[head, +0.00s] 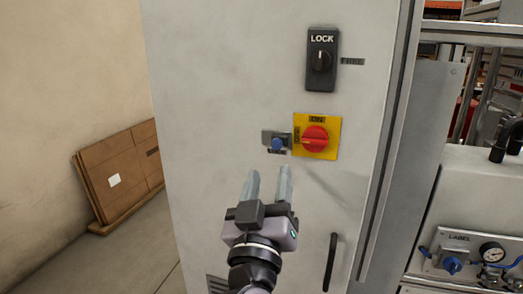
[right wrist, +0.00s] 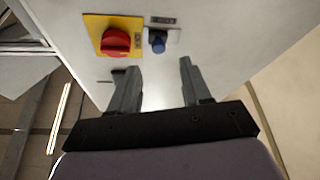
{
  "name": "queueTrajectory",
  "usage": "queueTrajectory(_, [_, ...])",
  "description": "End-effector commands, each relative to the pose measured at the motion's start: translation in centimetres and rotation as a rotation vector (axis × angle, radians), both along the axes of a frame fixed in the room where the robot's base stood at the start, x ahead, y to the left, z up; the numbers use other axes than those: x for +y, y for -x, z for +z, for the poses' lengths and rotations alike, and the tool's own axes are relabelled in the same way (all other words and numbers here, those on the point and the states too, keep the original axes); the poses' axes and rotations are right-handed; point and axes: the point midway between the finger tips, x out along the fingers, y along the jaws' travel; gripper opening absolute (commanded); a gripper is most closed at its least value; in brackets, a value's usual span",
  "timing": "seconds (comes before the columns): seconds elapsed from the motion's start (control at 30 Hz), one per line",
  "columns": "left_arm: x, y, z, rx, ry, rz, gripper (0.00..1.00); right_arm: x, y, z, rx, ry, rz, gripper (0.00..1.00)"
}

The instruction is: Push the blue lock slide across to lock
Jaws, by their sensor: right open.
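The blue lock slide (head: 277,144) is a small blue knob on a grey metal bracket on the pale cabinet door. It sits just left of a red rotary switch (head: 314,139) on a yellow plate. In the right wrist view the blue lock slide (right wrist: 157,41) shows beyond the fingers, beside the red switch (right wrist: 116,41). My right gripper (head: 270,177) is open and empty, just below the slide in the head view. In the right wrist view its fingers (right wrist: 158,72) are apart, and I see no contact with the knob. My left gripper is not in view.
A black LOCK selector (head: 322,59) is above the switch. A black door handle (head: 331,262) is low on the cabinet (head: 215,80). Flat cardboard (head: 118,172) leans on the left wall. A panel with a gauge (head: 491,251) is at right.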

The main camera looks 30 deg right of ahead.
Motion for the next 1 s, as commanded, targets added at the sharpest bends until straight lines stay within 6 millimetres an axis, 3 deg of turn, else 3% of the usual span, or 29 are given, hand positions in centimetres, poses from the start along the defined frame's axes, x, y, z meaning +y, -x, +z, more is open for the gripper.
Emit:
queueTrajectory(0.5, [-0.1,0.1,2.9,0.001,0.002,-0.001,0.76,-4.1,-4.5,2.6,-0.002,0.003,-0.005,0.48])
queueTrajectory(0.83, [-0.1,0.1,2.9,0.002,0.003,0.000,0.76,-4.5,-4.8,2.6,-0.001,0.002,-0.003,0.48])
queueTrajectory(0.87, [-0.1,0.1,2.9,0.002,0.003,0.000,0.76,-4.5,-4.8,2.6,-0.001,0.002,-0.003,0.41])
queueTrajectory(1.0, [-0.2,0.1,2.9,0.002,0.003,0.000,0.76,-4.4,-4.8,2.6,0.000,0.001,-0.003,0.00])
